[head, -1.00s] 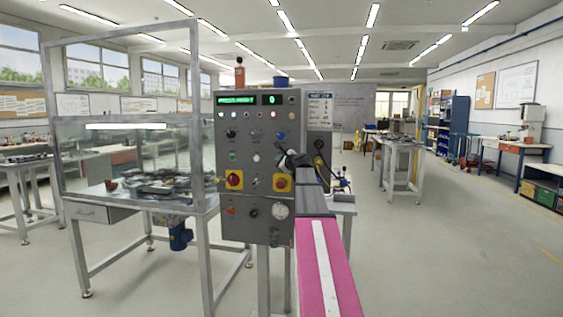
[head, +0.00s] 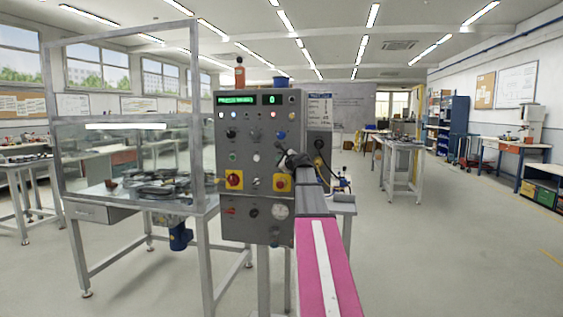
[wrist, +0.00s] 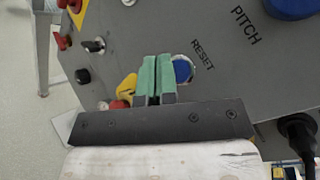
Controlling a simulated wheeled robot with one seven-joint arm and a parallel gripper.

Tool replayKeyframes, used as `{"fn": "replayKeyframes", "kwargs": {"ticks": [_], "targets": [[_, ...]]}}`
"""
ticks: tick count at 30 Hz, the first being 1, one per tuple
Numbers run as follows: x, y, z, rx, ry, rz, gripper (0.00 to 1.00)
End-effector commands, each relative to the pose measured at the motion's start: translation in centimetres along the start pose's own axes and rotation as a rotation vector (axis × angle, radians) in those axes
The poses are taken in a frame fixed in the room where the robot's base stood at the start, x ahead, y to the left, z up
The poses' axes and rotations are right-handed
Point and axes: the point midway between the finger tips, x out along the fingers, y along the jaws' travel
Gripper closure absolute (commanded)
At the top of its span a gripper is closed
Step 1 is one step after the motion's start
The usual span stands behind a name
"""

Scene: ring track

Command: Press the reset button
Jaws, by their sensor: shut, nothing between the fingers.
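The reset button is a blue disc in a pale ring (wrist: 184,69) next to the word RESET on the grey control panel (wrist: 235,75). My gripper (wrist: 158,60), with green fingertips, is shut and empty. In the wrist view its tips lie just left of the button, and the right finger overlaps the button's edge. I cannot tell whether they touch. In the head view my gripper (head: 287,157) is at the right side of the panel, below a blue knob, and the reset button is hidden behind it.
A larger blue PITCH knob (wrist: 290,4) sits close by. A yellow-backed red button (head: 281,183) is just below my gripper in the head view. A black plug with a cable (wrist: 301,132) sticks out at the panel's right. A glazed metal frame (head: 202,110) stands at left.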

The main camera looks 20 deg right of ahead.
Motion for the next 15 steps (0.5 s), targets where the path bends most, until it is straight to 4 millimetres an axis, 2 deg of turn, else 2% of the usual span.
{"fn": "replayKeyframes", "kwargs": {"ticks": [15], "targets": [[0.46, -0.35, -0.31, 0.0, 0.0, 0.0, 1.0]]}}
